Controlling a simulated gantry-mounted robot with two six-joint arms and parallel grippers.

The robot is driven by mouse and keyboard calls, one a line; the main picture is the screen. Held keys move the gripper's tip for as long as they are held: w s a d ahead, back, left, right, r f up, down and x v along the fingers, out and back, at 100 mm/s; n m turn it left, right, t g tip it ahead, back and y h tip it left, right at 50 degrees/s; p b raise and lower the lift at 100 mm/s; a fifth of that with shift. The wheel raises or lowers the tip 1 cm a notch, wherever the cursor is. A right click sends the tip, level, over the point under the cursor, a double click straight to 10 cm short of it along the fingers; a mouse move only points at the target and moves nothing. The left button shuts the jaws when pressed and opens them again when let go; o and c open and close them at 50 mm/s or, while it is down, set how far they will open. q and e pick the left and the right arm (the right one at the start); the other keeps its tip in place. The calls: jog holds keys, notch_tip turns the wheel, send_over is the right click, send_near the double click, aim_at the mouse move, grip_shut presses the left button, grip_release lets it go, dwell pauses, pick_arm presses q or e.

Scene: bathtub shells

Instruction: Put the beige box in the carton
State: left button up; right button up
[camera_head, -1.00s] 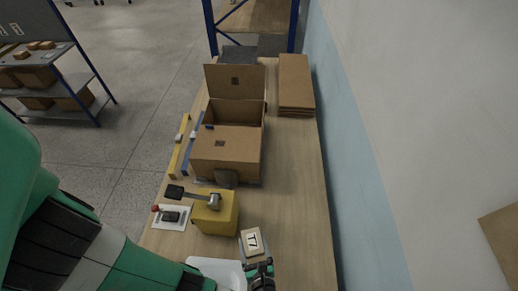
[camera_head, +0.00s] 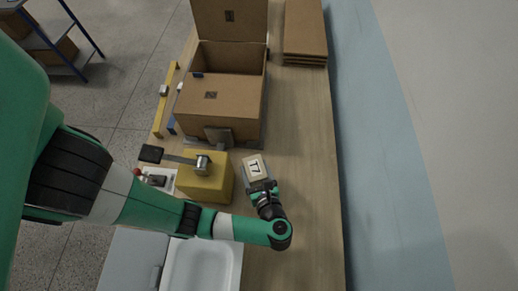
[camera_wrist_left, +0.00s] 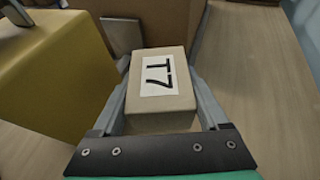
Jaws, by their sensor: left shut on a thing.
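The beige box (camera_head: 251,164) has a white label reading "T7". My left gripper (camera_head: 259,182) is shut on it, and in the left wrist view the box (camera_wrist_left: 160,112) sits between the two fingers (camera_wrist_left: 163,100). I cannot tell whether its underside touches the table. The carton (camera_head: 219,97) is open cardboard and stands farther back on the table, with a raised rear flap and a dark square mark on its front. Its inside is only partly visible. My right gripper is not in view.
A yellow block-shaped device (camera_head: 207,182) with a metal arm stands just left of the box. A white tray (camera_head: 203,262) lies in front. Flat cardboard sheets (camera_head: 304,32) are stacked at the back right.

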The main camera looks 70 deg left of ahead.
aim_at(256, 165)
pick_arm(q)
jog(key=a+f+b, duration=0.1)
jog(key=w+a+f+b, duration=0.1)
jog(key=b, duration=0.1)
jog(key=shift+w+a+f, duration=0.1)
jog(key=shift+a+f, duration=0.1)
jog(key=shift+a, duration=0.15)
jog(key=a+f, duration=0.1)
jog(key=w+a+f, duration=0.2)
jog(key=f, duration=0.1)
jog(key=shift+w+a+b, duration=0.1)
jog(key=shift+a+b, duration=0.2)
jog(key=shift+a, duration=0.1)
jog(key=shift+w+a+f+b, duration=0.15)
jog(key=shift+f+b, duration=0.45)
jog(key=shift+f, duration=1.25)
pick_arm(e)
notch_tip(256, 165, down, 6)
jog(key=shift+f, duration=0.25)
pick_arm(q)
jog(key=o, duration=1.5)
jog(key=shift+f, duration=0.1)
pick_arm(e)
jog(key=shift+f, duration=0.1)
